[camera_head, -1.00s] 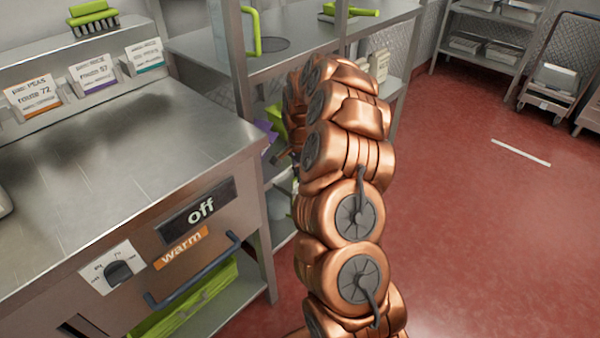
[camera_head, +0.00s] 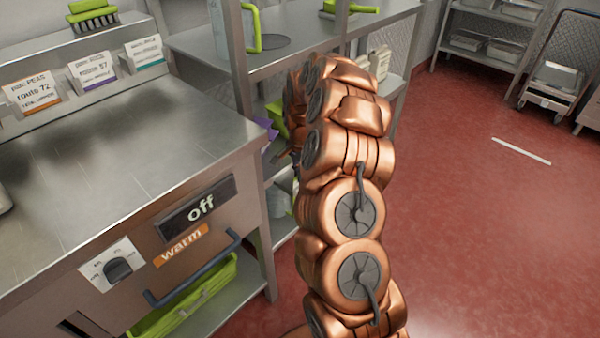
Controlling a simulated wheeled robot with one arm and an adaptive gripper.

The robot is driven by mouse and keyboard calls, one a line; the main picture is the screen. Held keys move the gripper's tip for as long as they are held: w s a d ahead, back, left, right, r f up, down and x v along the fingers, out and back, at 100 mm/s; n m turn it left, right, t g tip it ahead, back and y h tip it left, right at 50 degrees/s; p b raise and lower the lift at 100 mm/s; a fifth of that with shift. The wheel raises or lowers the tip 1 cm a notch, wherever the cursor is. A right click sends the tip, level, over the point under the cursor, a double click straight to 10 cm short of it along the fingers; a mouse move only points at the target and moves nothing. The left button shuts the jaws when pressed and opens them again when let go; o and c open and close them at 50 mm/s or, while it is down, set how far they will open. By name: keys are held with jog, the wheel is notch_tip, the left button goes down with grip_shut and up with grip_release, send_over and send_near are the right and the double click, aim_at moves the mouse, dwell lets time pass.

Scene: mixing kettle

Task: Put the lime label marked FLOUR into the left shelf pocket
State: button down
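No label that reads FLOUR can be made out. A lime-green piece (camera_head: 279,117) and a purple piece (camera_head: 269,129) show beside my arm at the metal shelf unit (camera_head: 240,80). I cannot tell whether the lime piece is the label. No shelf pocket can be picked out clearly. My copper arm rises through the middle of the picture and reaches toward the shelf unit. Its far end and my gripper are hidden behind its own links. A small slim part pokes out left of the arm, too small to tell what it is.
A steel worktop (camera_head: 120,160) fills the left, with several standing cards (camera_head: 92,67) and a green brush (camera_head: 93,17) above. Its front has a knob (camera_head: 117,269), an "off" display (camera_head: 199,209) and a handle. Red floor (camera_head: 480,220) at right is clear; a cart (camera_head: 553,90) stands farther back.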

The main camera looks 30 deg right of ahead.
jog(key=shift+f, duration=0.95)
jog(key=shift+f, duration=0.2)
dwell(0.4)
jog(key=c, duration=1.2)
grip_release()
jog(key=shift+c, duration=0.2)
jog(key=shift+o, duration=0.2)
jog(key=o, duration=0.4)
jog(key=shift+o, duration=0.2)
jog(key=shift+r+p, duration=0.4)
jog(key=shift+r, duration=3.15)
jog(key=shift+d+f, duration=0.1)
